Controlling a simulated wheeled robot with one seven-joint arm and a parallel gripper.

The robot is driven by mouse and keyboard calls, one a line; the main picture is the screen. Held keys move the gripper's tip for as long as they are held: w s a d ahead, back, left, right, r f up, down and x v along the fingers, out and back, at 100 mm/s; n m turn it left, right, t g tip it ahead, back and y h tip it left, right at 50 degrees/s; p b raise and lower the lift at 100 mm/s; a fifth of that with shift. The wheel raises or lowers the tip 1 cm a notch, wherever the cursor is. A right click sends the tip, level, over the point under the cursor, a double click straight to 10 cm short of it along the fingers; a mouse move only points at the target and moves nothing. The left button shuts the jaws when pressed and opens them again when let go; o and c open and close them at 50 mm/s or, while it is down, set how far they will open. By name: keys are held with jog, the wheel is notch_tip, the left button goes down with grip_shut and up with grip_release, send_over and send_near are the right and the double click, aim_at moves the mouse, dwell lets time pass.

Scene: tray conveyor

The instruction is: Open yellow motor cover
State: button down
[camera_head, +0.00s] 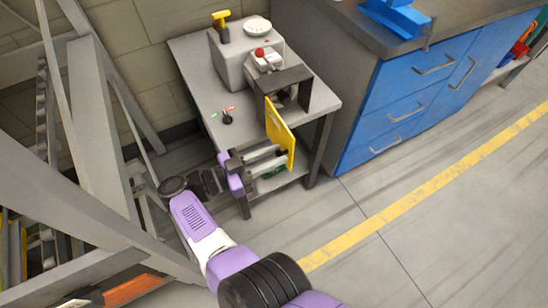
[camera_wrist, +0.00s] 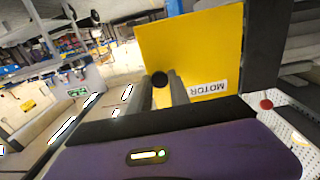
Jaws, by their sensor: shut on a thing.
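The yellow motor cover (camera_head: 280,132) is a flat panel standing swung out from the dark grey motor housing (camera_head: 290,80) on the grey table. In the wrist view the cover (camera_wrist: 192,45) fills the upper middle, with an upside-down "MOTOR" label (camera_wrist: 208,89) at its lower right. My gripper (camera_head: 284,156) reaches in from the lower left, its fingers at the lower part of the cover. My gripper (camera_wrist: 171,84) is shut on the cover beside a round black knob (camera_wrist: 160,79); the exact contact is partly hidden.
The grey table (camera_head: 195,62) also holds a grey box with a red button (camera_head: 260,53), a yellow-handled tool (camera_head: 221,24), a white dish (camera_head: 257,25) and a small black joystick-like part (camera_head: 227,117). Blue drawers (camera_head: 410,95) stand right. Grey metal framework (camera_head: 100,130) stands left. Floor at right is clear.

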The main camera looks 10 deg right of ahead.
dwell(0.3)
jog(key=c, duration=1.2)
grip_release()
jog(key=shift+c, duration=0.2)
jog(key=shift+r, duration=0.15)
notch_tip(320, 180, up, 20)
jog(key=p, duration=0.8)
